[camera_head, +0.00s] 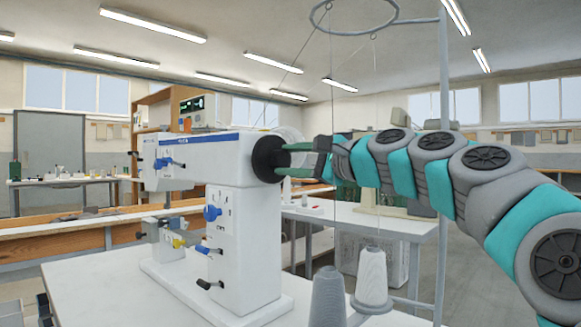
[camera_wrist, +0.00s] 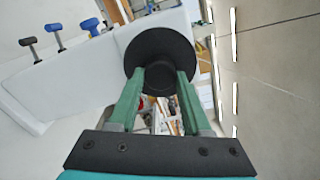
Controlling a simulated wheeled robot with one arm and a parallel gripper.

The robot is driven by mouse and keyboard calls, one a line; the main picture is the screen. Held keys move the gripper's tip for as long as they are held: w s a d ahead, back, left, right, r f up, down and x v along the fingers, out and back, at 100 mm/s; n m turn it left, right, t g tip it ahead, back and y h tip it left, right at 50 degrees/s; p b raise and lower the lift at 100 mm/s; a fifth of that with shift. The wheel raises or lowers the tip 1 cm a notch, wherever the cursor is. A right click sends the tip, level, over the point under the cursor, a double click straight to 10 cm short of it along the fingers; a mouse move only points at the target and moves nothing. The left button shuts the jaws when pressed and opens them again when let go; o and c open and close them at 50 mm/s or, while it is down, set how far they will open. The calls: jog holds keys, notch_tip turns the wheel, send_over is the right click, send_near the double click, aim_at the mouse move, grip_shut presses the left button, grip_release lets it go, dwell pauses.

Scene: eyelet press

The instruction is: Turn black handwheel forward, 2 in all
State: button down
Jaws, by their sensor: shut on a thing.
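The black handwheel (camera_head: 267,158) sits on the right end of the white machine's upper arm (camera_head: 220,153). In the wrist view the handwheel (camera_wrist: 158,48) is a round black disc with a hub in its middle. My gripper (camera_head: 293,158) reaches it from the right. In the wrist view my gripper (camera_wrist: 161,82) has its two green fingers on either side of the hub, shut on it. The far side of the handwheel is hidden by the machine.
A blue knob (camera_head: 212,213) and several small levers stick out of the machine's front. Two grey-white thread cones (camera_head: 372,277) stand at the front right, near a tall thread stand pole (camera_head: 444,120). The white table (camera_head: 125,290) is bare at the front left.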

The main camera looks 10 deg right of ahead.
jog(key=n+b, duration=0.3)
jog(key=n, duration=0.2)
jog(key=shift+f+n, duration=0.1)
jog(key=shift+n, duration=0.2)
jog(key=n+b, duration=0.4)
jog(key=n, duration=0.1)
jog(key=shift+n, duration=0.3)
jog(key=n+b, duration=0.2)
jog(key=n, duration=0.2)
jog(key=shift+a, duration=0.1)
jog(key=shift+n+b, duration=1)
jog(key=shift+n, duration=1.7)
jog(key=shift+c, duration=1.7)
grip_release()
jog(key=shift+r, duration=0.2)
